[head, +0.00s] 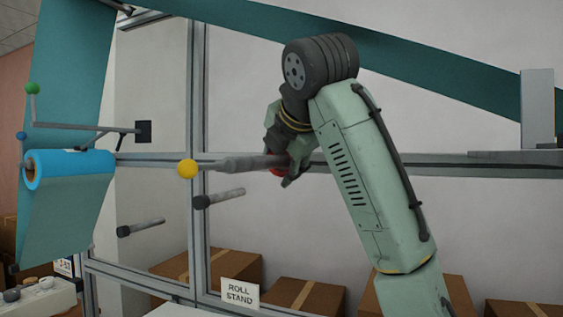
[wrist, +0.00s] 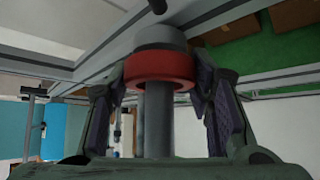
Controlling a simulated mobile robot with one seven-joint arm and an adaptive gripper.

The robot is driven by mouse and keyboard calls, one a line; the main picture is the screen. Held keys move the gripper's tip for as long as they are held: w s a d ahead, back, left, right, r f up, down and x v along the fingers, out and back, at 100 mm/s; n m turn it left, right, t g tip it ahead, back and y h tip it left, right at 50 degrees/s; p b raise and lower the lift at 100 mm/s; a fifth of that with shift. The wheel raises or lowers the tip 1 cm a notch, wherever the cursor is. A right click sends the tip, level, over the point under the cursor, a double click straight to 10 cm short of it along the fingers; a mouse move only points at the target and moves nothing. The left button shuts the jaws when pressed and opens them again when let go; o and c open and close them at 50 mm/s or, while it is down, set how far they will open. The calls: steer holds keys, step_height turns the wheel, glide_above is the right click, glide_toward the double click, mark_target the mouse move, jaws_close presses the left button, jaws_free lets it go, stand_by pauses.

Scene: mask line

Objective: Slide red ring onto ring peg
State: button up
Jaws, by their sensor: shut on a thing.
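The red ring (head: 276,171) shows only in part in the head view, between the fingers of my gripper (head: 283,168). In the wrist view the red ring (wrist: 160,66) sits between the two fingers of my gripper (wrist: 161,80), shut on it from left and right. The ring is around a grey peg (wrist: 156,118), whose thinner shaft passes through it. A thicker grey part lies just beyond the ring; I cannot tell whether they touch. In the head view the grey peg (head: 245,163) runs left from my gripper, in line with a yellow ball (head: 187,168).
A blue roll (head: 75,166) is at the left. A teal web (head: 430,65) runs above.

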mark_target(223, 164)
steer(key=shift+s+a+b, duration=0.15)
steer(key=shift+s+a, duration=0.25)
steer(key=shift+s, duration=0.5)
steer(key=shift+s+a+b, duration=0.2)
steer(key=shift+s+a, duration=0.15)
steer(key=shift+s, duration=0.6)
steer(key=shift+s+a+b, duration=0.15)
steer(key=shift+s+a, duration=0.25)
steer(key=shift+s, duration=0.5)
steer(key=shift+s+a+b, duration=0.15)
steer(key=shift+s+a, duration=0.2)
steer(key=shift+s, duration=0.55)
steer(key=shift+s+a+b, duration=0.2)
steer(key=shift+s+a, duration=0.2)
steer(key=shift+s, duration=0.55)
steer(key=shift+s+a+b, duration=0.15)
steer(key=shift+s+a, duration=0.2)
steer(key=shift+s, duration=0.55)
steer(key=shift+s+a, duration=0.1)
steer(key=shift+s, duration=0.05)
steer(key=shift+s+a, duration=0.35)
steer(key=shift+s, duration=0.55)
steer(key=shift+s+a, duration=0.35)
steer(key=shift+s, duration=0.5)
steer(key=shift+s+a, duration=0.35)
steer(key=shift+s, duration=0.55)
steer(key=shift+s+a, duration=0.1)
steer(key=shift+s, duration=0.05)
